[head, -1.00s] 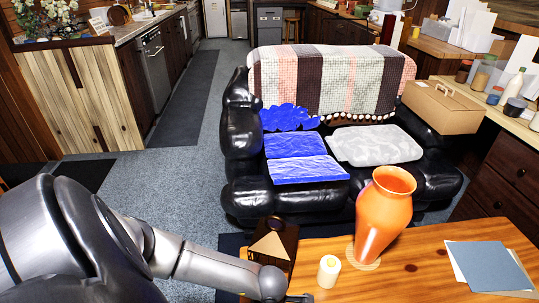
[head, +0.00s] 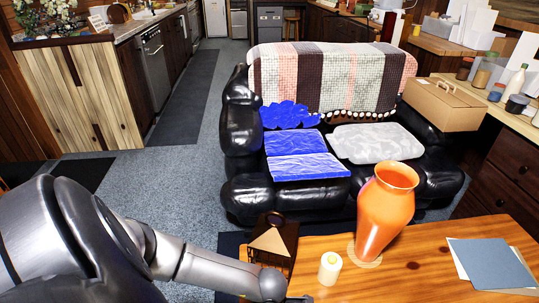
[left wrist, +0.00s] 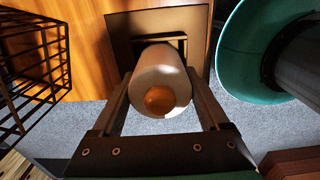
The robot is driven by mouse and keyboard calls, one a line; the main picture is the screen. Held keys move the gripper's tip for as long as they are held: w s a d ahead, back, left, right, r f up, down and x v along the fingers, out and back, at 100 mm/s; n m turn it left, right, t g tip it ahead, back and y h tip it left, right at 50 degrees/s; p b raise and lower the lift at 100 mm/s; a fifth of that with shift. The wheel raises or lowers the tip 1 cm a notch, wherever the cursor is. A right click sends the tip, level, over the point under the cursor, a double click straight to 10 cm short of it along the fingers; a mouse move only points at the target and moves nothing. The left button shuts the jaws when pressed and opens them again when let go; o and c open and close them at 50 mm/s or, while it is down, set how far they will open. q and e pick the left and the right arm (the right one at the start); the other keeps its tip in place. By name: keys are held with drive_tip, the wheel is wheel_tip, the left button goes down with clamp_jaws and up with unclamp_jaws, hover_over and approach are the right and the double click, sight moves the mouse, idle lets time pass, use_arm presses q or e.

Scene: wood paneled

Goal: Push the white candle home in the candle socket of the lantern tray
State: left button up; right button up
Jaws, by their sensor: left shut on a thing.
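My left gripper (left wrist: 162,82) is shut on a white candle (left wrist: 158,68), its fingers on both sides of it. The candle's near end shows a round orange spot (left wrist: 160,99). Its far end points at a dark square plate (left wrist: 118,34), apparently the lantern tray, on the wooden table. A black upright frame shows behind the candle there. The candle hides the socket, so I cannot tell how deep it sits. In the head view my left arm reaches the bottom edge, and the held candle and tray are out of frame. My right gripper is not in view.
In the head view, a cream candle (head: 330,268), an orange vase (head: 384,212), a dark lantern-like box (head: 272,238) and papers (head: 490,265) are on the table. In the left wrist view, a black wire basket (left wrist: 38,60) is left and a teal round thing (left wrist: 232,50) right.

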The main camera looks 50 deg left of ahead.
use_arm(q)
drive_tip(key=shift+f, duration=0.15)
drive_tip(key=o, duration=1.5)
wheel_tip(320, 180, up, 15)
drive_tip(key=p, duration=0.6)
